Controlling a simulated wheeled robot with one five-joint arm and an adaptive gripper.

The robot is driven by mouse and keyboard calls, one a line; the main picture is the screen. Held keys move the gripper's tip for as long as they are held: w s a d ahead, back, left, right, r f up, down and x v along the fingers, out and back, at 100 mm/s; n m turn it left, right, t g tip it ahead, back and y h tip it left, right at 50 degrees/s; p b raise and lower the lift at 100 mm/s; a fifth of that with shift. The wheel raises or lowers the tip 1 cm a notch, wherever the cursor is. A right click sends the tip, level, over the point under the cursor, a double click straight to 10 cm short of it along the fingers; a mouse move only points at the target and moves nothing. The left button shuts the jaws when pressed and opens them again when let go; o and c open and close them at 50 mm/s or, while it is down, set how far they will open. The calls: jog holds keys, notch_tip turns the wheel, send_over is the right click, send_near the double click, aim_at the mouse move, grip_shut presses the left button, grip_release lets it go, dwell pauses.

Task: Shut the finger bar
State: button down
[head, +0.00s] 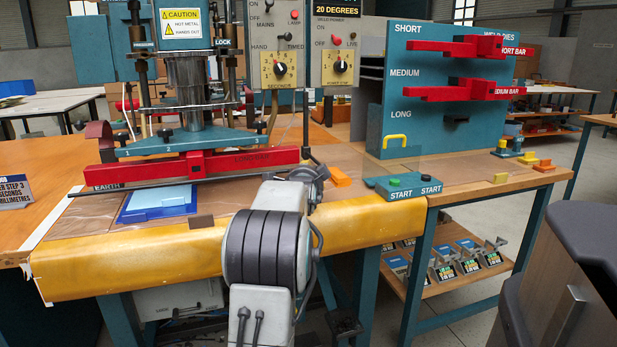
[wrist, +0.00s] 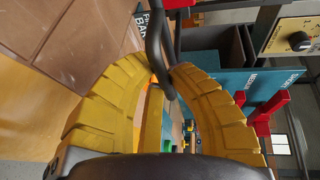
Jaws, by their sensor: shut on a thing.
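The finger bar (head: 170,182) is a thin dark bar running along the front of the press, just below and in front of the red long bar (head: 205,165). My gripper (head: 318,176) is at its right end, seen from behind my arm, and its fingers are mostly hidden there. In the wrist view, the yellow ribbed fingers of my gripper (wrist: 160,88) close around a dark bent rod, the end of the finger bar (wrist: 158,48). A partly hidden dark label with white letters shows behind the rod.
A blue sheet (head: 158,202) lies on the worktop below the press. A padded yellow edge (head: 130,262) runs along the table front.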

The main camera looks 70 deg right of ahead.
jog(key=shift+f+b, duration=1.75)
jog(key=shift+f, duration=0.5)
jog(key=c, duration=1.2)
grip_release()
jog(key=shift+o, duration=0.2)
jog(key=v, duration=1.2)
jog(key=shift+r, duration=0.15)
